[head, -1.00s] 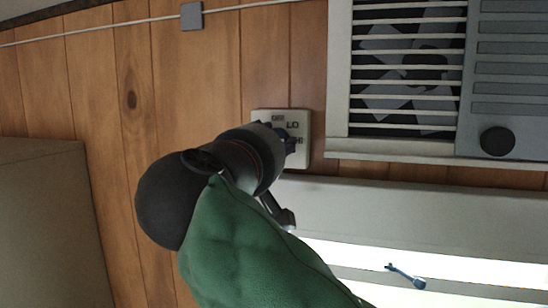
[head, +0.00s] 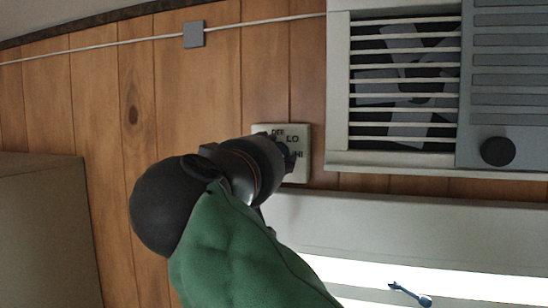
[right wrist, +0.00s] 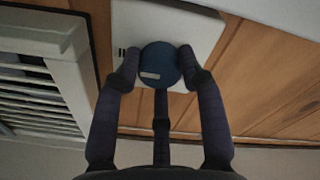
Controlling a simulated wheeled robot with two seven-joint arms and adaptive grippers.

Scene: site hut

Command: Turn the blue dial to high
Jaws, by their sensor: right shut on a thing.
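The blue dial (right wrist: 158,62) is round with a short white mark, on a pale wall plate (right wrist: 185,22). In the right wrist view the white mark lies on the left part of its face. My right gripper (head: 284,156) reaches the plate from the left. In the right wrist view its fingers (right wrist: 160,66) are closed around the dial on both sides. I cannot tell which label the dial points to. My left gripper is not in view.
A louvred fan unit (head: 338,110) with a black knob (head: 498,151) is on the wall right of the plate. A pale ledge (head: 350,218) runs below. A small blue wrench-like thing (head: 408,293) shows lower right. A beige cabinet (head: 40,225) stands left. Wood panelling surrounds the plate.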

